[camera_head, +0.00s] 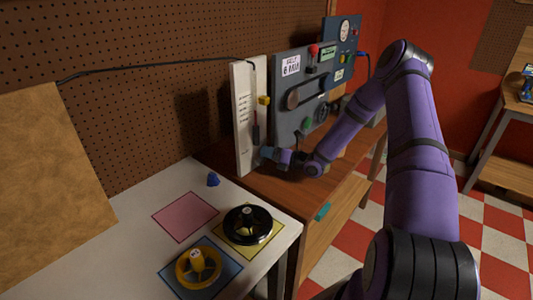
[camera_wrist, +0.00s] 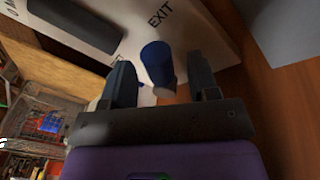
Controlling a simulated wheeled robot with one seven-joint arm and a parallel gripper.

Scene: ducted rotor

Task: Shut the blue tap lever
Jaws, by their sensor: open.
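The blue tap lever (camera_wrist: 157,63) appears in the wrist view as a short blue cylinder with a paler end. It stands out from a white panel (camera_wrist: 205,35) with printed lettering that includes "EXIT". My gripper (camera_wrist: 160,72) is open, with one dark finger on each side of the blue piece and a visible gap to each. In the head view my gripper (camera_head: 271,154) is at the lower part of the white upright panel (camera_head: 243,125). A small blue part shows at its tip, but I cannot tell lever from finger there.
A grey panel (camera_head: 290,75) with knobs and levers stands right of the white one. A yellow-topped dark handle (camera_head: 263,101) is above my gripper. The pale table holds a black wheel (camera_head: 248,224), a yellow wheel (camera_head: 198,266) and a small blue piece (camera_head: 213,180).

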